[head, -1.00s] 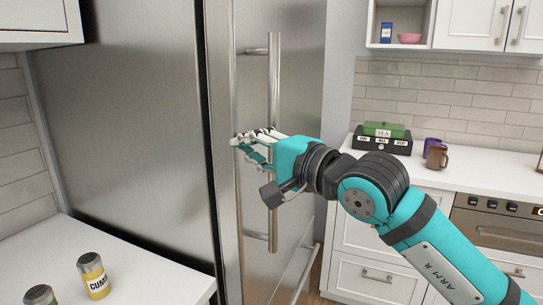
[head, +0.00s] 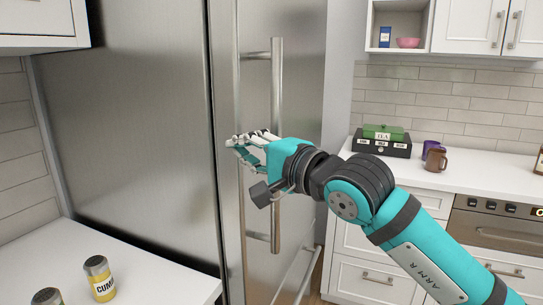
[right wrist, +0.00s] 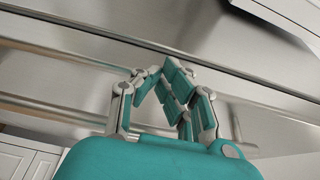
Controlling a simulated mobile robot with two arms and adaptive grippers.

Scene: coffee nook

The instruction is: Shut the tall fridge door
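The tall steel fridge door (head: 302,95) stands in the middle of the head view, with a long vertical bar handle (head: 277,75). A dark, narrow seam runs between the door and the broad fridge side (head: 135,130); I cannot tell whether the door is fully shut. My right gripper (head: 240,143) is in front of the door, across the handle's line and near the door's left edge. In the right wrist view its fingertips (right wrist: 155,75) meet with nothing between them, close to a steel surface. Contact with the door is unclear. My left gripper is not in view.
A white counter (head: 150,270) with a yellow-labelled cumin jar (head: 99,278) and another jar is at lower left. On the right, a counter (head: 480,172) holds a tea box (head: 383,145) and mugs (head: 436,158). An upper cabinet (head: 40,15) hangs at upper left.

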